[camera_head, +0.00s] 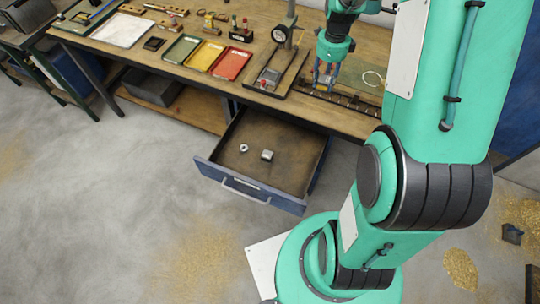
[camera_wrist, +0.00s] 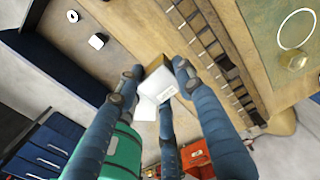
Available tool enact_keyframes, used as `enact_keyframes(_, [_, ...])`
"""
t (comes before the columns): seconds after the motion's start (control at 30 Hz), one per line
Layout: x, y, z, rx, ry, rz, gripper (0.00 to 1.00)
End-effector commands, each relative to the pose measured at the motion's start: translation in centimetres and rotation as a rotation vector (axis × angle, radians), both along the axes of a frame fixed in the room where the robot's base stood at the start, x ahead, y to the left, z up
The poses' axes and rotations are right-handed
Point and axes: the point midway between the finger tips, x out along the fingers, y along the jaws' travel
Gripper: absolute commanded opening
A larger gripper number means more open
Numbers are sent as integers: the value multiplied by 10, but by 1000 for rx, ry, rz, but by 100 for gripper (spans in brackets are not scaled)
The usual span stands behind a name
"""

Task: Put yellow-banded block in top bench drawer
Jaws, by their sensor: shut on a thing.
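My gripper (camera_head: 325,82) is over the right part of the bench, to the right of the dial gauge stand. In the wrist view my gripper (camera_wrist: 157,75) has its fingers closed around a small pale block (camera_wrist: 157,88) with a brownish-gold end. I cannot make out a clear yellow band on it. The top bench drawer (camera_head: 247,190) stands pulled out below the bench front, to the left of and below my gripper. In it lie a small ring (camera_head: 243,148) and a small grey metal block (camera_head: 267,155), apart from each other. The drawer shows at upper left in the wrist view.
Green, yellow (camera_head: 203,56) and red (camera_head: 231,64) trays lie on the bench beside the gauge stand (camera_head: 284,35). A slotted rail (camera_wrist: 215,50) and a thin wire loop (camera_head: 372,79) are near my gripper. The drawer has free floor space around it.

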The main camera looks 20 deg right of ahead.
Motion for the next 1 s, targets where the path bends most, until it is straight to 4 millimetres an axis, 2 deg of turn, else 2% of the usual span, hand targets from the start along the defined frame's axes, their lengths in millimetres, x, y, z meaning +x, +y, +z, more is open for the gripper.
enact_keyframes(0.2, [-21,38,-2,-1,-3,-1,0])
enact_keyframes(0.6, [-66,99,-12,-1,-4,-7,0])
enact_keyframes(0.8, [-88,123,-18,-1,-2,-11,0])
enact_keyframes(1.0, [-102,136,-22,-1,-2,-14,0])
